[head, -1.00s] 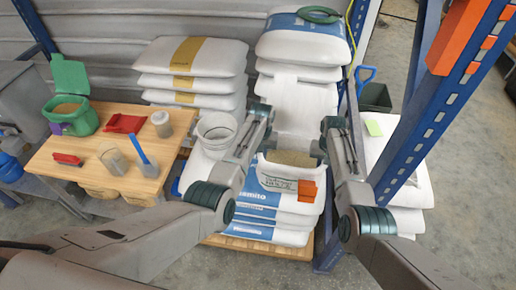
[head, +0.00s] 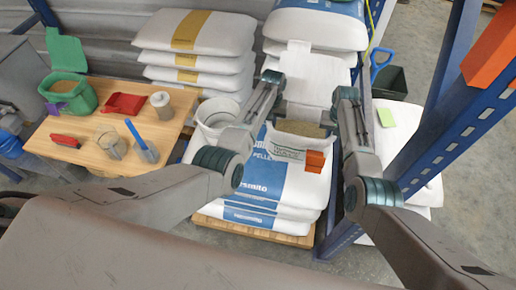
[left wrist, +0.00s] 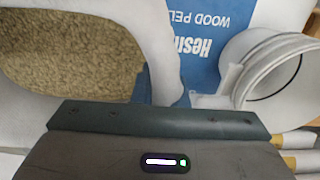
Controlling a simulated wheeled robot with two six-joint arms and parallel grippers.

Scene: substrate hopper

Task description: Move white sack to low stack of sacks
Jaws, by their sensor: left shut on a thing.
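The open white sack (head: 288,145) has brown pellets showing in its mouth and a tall white back panel. It is between my two grippers, above the low stack of blue-and-white sacks (head: 270,180). My left gripper (head: 272,77) is shut on the sack's left side. In the left wrist view the sack's white edge (left wrist: 160,50) is at the dark jaw (left wrist: 160,118), with pellets to its left. My right gripper (head: 346,93) is at the sack's right side; its jaws are unclear. Whether the sack's underside touches the stack is hidden.
A tall stack (head: 315,28) stands behind, and yellow-banded sacks (head: 190,32) stand left of it. A white bucket (head: 215,118) is close to my left arm. A blue rack post (head: 425,145) is at right. A wooden table (head: 75,155) holds containers at left.

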